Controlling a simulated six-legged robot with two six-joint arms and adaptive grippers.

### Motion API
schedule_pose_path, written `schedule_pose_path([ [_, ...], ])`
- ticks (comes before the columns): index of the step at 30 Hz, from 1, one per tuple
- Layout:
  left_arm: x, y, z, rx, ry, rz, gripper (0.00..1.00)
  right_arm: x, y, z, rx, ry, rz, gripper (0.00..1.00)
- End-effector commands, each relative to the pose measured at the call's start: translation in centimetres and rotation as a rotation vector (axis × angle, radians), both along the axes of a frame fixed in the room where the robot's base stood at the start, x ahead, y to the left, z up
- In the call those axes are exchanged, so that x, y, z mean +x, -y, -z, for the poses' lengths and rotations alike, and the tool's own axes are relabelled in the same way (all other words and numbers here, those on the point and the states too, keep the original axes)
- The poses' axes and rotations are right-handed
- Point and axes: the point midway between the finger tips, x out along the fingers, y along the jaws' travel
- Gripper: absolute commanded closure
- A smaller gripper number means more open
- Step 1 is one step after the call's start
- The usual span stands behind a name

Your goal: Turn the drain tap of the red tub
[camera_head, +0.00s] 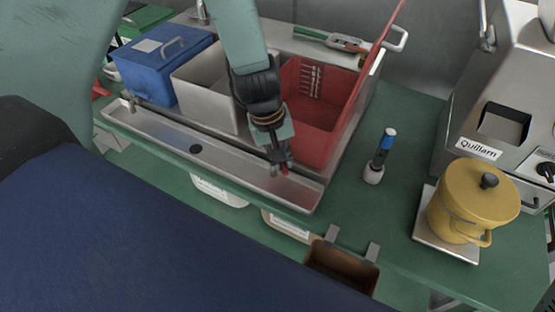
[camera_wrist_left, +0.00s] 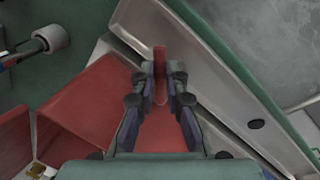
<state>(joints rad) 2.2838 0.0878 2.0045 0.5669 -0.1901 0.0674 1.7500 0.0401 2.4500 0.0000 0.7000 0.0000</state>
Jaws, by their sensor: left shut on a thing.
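The red tub (camera_head: 312,137) stands open at the right end of a row of tubs, with its red lid raised. In the wrist view its red wall (camera_wrist_left: 92,108) is at the left. My left gripper (camera_head: 281,168) reaches down in front of the tub, over the metal trough. In the wrist view the fingers (camera_wrist_left: 160,88) are shut on the red drain tap (camera_wrist_left: 160,58), whose handle sticks out beyond the fingertips. The tap's base is hidden, and in the head view the gripper covers most of the tap. My right gripper is not in view.
A metal trough (camera_head: 160,131) with a drain hole runs along the front of the tubs. A white tub (camera_head: 207,92) and a blue lidded tub (camera_head: 165,68) stand to the left.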

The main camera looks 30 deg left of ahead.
Motion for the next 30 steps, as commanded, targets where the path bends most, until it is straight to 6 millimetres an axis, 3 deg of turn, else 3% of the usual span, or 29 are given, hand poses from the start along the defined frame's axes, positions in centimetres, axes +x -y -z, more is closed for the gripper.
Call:
schedule_pose_path([
  [11,0.8,1.3,0.1,0.000,-0.010,-0.358,1.00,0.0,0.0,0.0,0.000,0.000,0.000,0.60],
  [21,1.8,2.0,-0.2,0.002,-0.010,-0.660,1.00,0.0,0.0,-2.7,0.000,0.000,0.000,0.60],
  [30,2.3,2.1,-0.1,0.000,-0.009,-0.810,1.00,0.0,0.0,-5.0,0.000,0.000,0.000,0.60],
])
